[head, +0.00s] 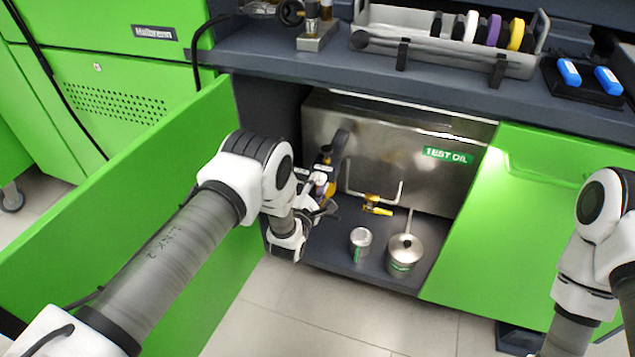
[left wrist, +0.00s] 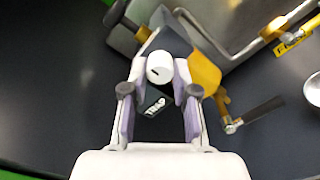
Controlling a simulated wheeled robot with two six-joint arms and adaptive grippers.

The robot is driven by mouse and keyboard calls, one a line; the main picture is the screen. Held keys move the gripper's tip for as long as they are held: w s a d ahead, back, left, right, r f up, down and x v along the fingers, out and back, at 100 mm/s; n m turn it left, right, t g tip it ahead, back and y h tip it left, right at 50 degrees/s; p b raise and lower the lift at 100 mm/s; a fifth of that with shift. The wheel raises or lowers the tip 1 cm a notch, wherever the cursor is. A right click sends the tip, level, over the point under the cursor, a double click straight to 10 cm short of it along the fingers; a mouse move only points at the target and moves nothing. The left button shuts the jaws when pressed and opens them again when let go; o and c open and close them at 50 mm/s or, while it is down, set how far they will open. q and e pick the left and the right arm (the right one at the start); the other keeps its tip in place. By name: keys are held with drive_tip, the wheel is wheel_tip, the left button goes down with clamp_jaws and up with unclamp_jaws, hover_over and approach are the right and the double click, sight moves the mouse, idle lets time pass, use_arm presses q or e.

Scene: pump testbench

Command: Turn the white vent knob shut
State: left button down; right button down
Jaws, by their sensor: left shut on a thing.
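The white vent knob (left wrist: 160,68) sits between the fingertips of my left gripper (left wrist: 160,78) in the left wrist view. The fingers are on both sides of the knob, shut on it. In the head view, my left gripper (head: 323,196) reaches into the open cabinet at the left end of the steel test oil tank (head: 385,150). The white knob (head: 320,179) is small there and partly hidden by the gripper. My right arm shows at the right edge, but its gripper is out of the picture.
A yellow-handled valve (head: 376,205) and bent pipe are right of my left gripper. The open green door (head: 130,215) is beside my left arm. The worktop (head: 300,70) overhangs the tank.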

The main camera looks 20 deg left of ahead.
idle(0.3)
use_arm(q)
drive_tip(key=c, duration=0.9)
unclamp_jaws()
drive_tip(key=shift+w, duration=0.1)
drive_tip(key=s, duration=1.2)
drive_tip(key=shift+a, duration=0.2)
